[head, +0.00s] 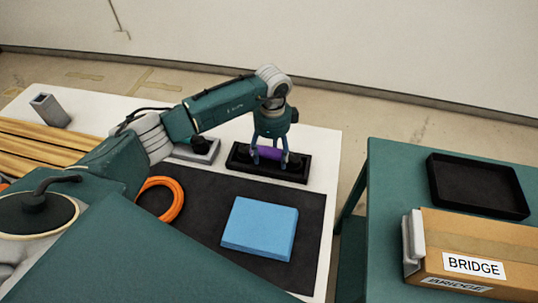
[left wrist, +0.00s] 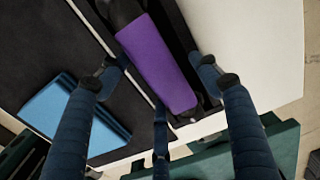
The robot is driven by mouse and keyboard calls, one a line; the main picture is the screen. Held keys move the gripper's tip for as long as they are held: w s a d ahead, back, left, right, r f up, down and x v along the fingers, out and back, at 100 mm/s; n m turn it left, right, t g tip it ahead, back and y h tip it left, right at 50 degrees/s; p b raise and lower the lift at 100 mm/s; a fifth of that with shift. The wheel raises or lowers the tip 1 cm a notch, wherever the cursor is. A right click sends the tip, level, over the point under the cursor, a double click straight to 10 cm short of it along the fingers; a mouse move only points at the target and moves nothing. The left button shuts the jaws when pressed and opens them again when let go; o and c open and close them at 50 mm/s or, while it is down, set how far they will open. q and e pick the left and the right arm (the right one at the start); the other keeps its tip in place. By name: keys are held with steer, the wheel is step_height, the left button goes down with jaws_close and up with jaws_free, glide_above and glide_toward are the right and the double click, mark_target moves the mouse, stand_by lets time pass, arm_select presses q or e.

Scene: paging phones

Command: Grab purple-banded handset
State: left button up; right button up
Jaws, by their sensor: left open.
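The purple-banded handset (head: 269,153) lies on a black cradle (head: 240,163) near the far right edge of the white table. In the left wrist view its purple band (left wrist: 158,62) fills the space between my fingers, with a dark end at the top. My left gripper (head: 269,161) is above the cradle with its fingers spread on either side of the band. In the left wrist view, gaps show between the fingertips (left wrist: 160,78) and the band. My right gripper is not in view.
A grey unit (head: 198,152) stands beside the cradle, partly behind my arm. A blue block (head: 260,228) and orange coil (head: 177,203) lie nearer. A separate teal table (head: 395,180) at right holds a black tray (head: 480,209) and a BRIDGE carton (head: 490,236).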

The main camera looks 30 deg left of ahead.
arm_select(q)
steer(key=shift+c, duration=0.3)
steer(key=c, duration=1.3)
steer(key=shift+c, duration=0.6)
steer(key=shift+r, duration=0.1)
